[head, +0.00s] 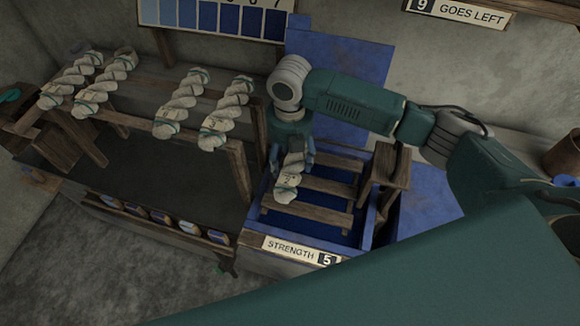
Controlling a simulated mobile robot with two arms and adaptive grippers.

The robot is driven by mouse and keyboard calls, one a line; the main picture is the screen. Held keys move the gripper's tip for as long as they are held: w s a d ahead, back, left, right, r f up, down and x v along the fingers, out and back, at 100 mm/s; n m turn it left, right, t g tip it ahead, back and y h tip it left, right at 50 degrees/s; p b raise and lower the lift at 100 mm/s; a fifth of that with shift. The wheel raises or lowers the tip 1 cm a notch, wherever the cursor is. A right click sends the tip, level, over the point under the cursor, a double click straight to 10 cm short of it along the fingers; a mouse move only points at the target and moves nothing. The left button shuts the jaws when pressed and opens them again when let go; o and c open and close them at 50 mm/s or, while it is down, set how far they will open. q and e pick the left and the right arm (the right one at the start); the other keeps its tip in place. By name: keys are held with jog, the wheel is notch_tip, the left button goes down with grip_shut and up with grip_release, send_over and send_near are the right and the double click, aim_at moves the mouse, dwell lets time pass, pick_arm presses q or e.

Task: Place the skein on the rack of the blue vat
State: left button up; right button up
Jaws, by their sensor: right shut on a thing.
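My right gripper (291,156) points down over the blue vat (368,226), shut on a pale twisted skein (288,181) with a teal tie. The skein hangs over the left part of the vat's rack of wooden slats (326,187). From this angle I cannot tell whether it touches the slats. Dark blue liquid shows between the slats. My left gripper is not in view.
Several similar skeins (181,103) hang over a wooden rail at the left. A sign reading "STRENGTH 5" (298,250) is on the vat's front. A blue swatch board (215,17) is behind.

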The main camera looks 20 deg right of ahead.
aim_at(290, 169)
jog(key=shift+f, duration=2)
jog(key=o, duration=1.3)
jog(key=shift+f, duration=0.15)
jog(key=shift+c, duration=0.2)
notch_tip(290, 169, up, 12)
jog(key=shift+r+b, duration=0.15)
jog(key=shift+b, duration=0.2)
jog(key=shift+s, duration=0.15)
